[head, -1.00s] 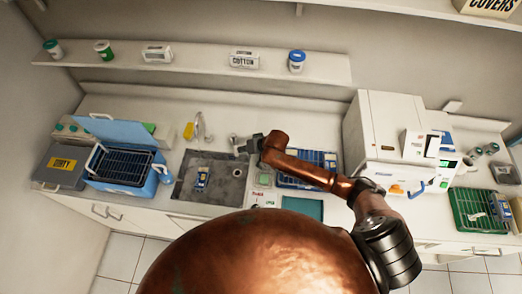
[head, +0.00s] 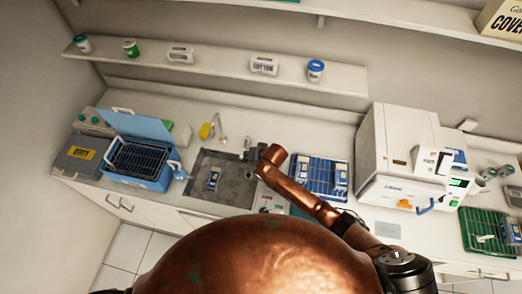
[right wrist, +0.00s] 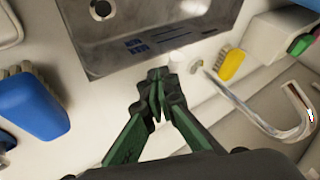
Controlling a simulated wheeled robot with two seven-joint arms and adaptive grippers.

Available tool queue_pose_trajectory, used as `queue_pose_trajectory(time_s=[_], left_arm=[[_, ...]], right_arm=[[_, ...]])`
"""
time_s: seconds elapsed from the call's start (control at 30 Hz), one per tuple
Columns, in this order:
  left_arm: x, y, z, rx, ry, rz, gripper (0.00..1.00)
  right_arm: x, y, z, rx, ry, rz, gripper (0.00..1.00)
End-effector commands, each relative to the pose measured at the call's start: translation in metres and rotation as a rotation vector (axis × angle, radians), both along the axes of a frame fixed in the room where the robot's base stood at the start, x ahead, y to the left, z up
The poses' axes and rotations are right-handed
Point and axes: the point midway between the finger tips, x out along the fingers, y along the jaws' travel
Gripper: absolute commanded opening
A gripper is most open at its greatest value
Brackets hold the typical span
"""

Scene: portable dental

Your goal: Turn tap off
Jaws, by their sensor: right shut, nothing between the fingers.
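The tap (head: 222,130) stands behind the sink, near the wall. In the right wrist view its curved metal spout (right wrist: 294,112) shows at the right, with a small pale round knob (right wrist: 196,66) near its base. My right gripper (head: 248,143) is at the back right edge of the sink, to the right of the tap. In the right wrist view, its green fingers (right wrist: 157,76) are shut and empty, pointing toward the sink rim, left of the knob and apart from it. I cannot tell whether water runs. My left gripper is not in view.
The grey sink (head: 237,190) holds a blue item (head: 214,179). A yellow brush (head: 206,131) stands beside the tap. A blue box (head: 150,180) is at the left. A blue rack (head: 318,172) and a white machine (head: 395,150) are at the right. A shelf (head: 220,68) runs above.

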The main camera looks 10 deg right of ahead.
Motion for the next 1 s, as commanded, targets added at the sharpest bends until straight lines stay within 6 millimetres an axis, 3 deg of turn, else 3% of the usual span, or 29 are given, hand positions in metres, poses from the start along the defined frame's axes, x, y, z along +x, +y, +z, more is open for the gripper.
queue_pose_trajectory(time_s=[0.37, 0.63, 1.0], left_arm=[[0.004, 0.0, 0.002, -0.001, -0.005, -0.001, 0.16], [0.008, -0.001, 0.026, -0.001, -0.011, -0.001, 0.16], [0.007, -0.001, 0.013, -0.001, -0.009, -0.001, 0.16]], right_arm=[[-0.001, -0.003, 0.0, 0.0, 0.001, -0.001, 0.0], [-0.01, -0.038, -0.005, -0.001, 0.004, 0.0, 0.0], [-0.047, -0.057, 0.044, 0.002, -0.001, 0.007, 0.0]])
